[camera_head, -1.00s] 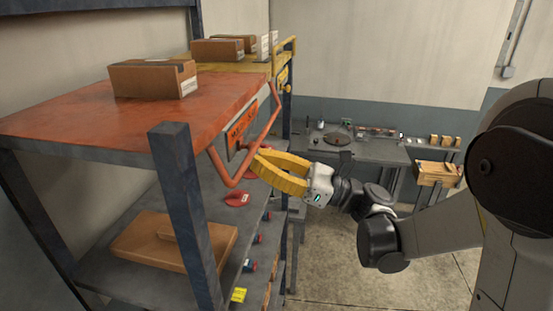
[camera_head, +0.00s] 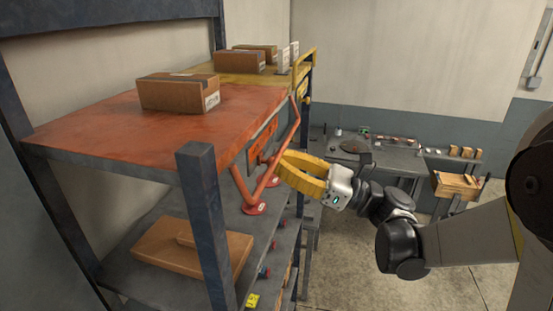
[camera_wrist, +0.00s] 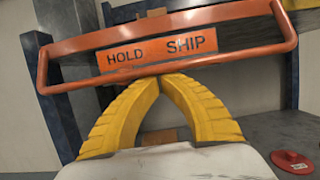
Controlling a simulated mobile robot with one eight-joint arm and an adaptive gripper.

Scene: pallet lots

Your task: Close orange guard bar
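The orange guard bar (camera_head: 283,152) is a bent tube frame at the front of the orange shelf deck (camera_head: 140,125). Its long rail stands out from the shelf edge and sits lower than the deck. An orange "HOLD SHIP" sign (camera_wrist: 158,54) shows within the frame in the wrist view, where the guard bar (camera_wrist: 228,15) spans nearly the full width. My gripper (camera_head: 279,166) has yellow curved fingers whose tips meet at the rail's outer side. In the wrist view the gripper tips (camera_wrist: 163,78) meet just below the lower tube; I cannot tell whether they touch it.
A cardboard box (camera_head: 178,93) sits on the orange deck. More boxes stand on the yellow deck (camera_head: 240,78) behind. A dark post (camera_head: 205,220) stands at the near corner. The lower shelf holds a flat brown box (camera_head: 190,255) and a red disc (camera_head: 253,209). A workbench (camera_head: 390,160) stands behind.

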